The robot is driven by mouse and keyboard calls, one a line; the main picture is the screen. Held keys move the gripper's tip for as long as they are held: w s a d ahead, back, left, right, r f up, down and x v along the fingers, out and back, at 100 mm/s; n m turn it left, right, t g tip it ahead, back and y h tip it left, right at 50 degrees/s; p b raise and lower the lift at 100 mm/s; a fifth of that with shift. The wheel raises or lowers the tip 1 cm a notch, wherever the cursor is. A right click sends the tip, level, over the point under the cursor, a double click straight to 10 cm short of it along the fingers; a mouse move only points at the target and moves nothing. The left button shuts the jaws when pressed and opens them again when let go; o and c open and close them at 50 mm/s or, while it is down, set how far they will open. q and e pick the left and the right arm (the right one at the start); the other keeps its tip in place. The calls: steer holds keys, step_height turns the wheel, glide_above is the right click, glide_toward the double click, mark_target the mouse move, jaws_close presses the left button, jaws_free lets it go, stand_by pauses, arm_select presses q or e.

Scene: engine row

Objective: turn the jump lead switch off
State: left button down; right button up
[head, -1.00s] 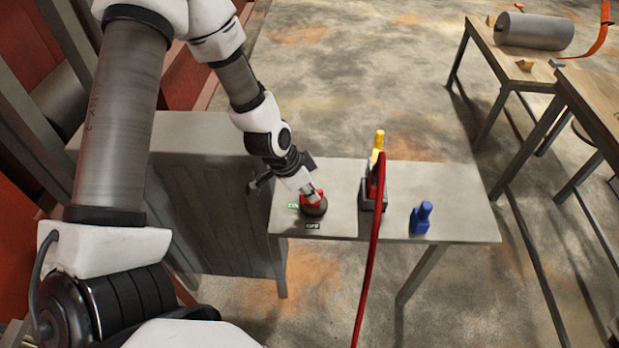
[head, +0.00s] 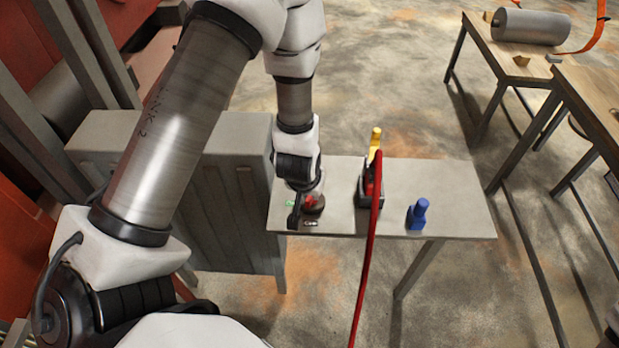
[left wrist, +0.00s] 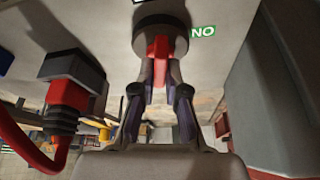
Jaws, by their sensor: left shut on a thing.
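The jump lead switch is a dark round base (head: 318,207) with a red handle (head: 309,201), on the grey table (head: 450,190). A green ON label (head: 290,203) lies left of it and a dark OFF label (head: 311,223) in front. My left gripper (left wrist: 160,82) is shut on the red handle (left wrist: 159,51), one finger on each side. In the left wrist view the ON label (left wrist: 202,31) reads upside down, right of the base (left wrist: 161,27). In the head view my arm partly hides the switch, and which label the handle points to is unclear. My right gripper is out of view.
A red cable (head: 367,260) runs from the red clamp on a dark block (head: 361,201), right of the switch. A yellow part (head: 374,140) stands behind it and a blue one (head: 418,214) further right. A grey cabinet (head: 225,195) stands left.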

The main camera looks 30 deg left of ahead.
arm_select(q)
steer(key=shift+d+n+g+y+p, duration=0.15)
steer(key=shift+n+g+y+p, duration=0.2)
steer(key=shift+n, duration=1.05)
steer(key=c, duration=1.2)
jaws_free()
steer(key=v, duration=1.2)
steer(key=shift+d+f, duration=0.15)
